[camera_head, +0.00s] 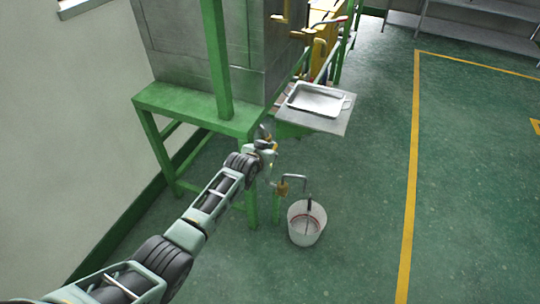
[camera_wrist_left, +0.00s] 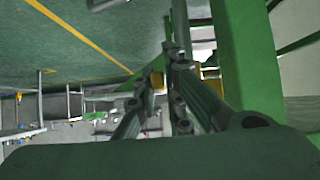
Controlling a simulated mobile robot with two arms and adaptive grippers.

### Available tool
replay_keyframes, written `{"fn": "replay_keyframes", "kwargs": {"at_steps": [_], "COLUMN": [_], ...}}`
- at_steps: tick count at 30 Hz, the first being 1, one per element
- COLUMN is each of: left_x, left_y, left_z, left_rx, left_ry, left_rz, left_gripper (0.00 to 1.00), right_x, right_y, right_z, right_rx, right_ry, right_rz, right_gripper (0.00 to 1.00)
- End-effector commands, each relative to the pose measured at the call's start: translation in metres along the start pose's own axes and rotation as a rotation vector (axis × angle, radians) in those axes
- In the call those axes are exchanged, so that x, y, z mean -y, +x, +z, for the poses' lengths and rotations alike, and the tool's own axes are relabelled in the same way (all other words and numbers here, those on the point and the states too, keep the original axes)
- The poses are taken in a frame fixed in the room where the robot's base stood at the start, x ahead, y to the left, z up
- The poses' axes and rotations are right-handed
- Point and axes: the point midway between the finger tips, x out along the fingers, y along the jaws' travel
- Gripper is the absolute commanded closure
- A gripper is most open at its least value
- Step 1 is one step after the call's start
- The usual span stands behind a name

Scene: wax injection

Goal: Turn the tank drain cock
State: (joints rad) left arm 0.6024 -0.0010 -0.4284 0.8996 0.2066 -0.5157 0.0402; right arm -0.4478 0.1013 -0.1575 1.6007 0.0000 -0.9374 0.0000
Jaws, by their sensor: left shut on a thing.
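The drain cock (camera_head: 283,188), a small brass body with a bent grey spout, sits low beside the green tank stand, above a white bucket (camera_head: 306,224). My left arm reaches in from the lower left. My left gripper (camera_head: 269,172) is at the cock, its fingers shut on the cock's handle; the handle itself is mostly hidden. In the left wrist view, the gripper fingers (camera_wrist_left: 177,60) reach forward, with brass parts (camera_wrist_left: 211,73) just behind them, close to a green post. The cock's exact angle cannot be told. My right gripper is not in view.
The grey metal tank (camera_head: 180,45) rests on the green stand (camera_head: 165,98), whose legs are close to my left arm. A metal tray (camera_head: 318,100) lies on a small shelf (camera_head: 338,122) above and right of the cock. Open green floor lies to the right, marked by a yellow line.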

Motion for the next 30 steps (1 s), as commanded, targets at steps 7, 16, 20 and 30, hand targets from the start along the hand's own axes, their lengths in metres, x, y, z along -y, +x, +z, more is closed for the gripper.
{"fn": "replay_keyframes", "kwargs": {"at_steps": [7, 16, 20, 30], "left_x": [0.0009, 0.0010, 0.0008, 0.0006], "left_y": [0.0004, 0.0004, 0.0003, -0.0034], "left_z": [0.0006, 0.0006, 0.0003, -0.0002], "left_rx": [0.013, 0.013, 0.012, 0.010], "left_ry": [0.004, 0.004, 0.003, 0.001], "left_rz": [-0.002, -0.002, -0.001, 0.000], "left_gripper": [1.00, 0.88, 0.83, 0.83], "right_x": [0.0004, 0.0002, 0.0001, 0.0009], "right_y": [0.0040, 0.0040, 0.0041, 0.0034], "right_z": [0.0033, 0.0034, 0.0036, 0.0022], "right_rx": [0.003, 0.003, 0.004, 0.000], "right_ry": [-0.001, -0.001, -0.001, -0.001], "right_rz": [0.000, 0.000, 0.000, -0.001], "right_gripper": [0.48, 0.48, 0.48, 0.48]}}
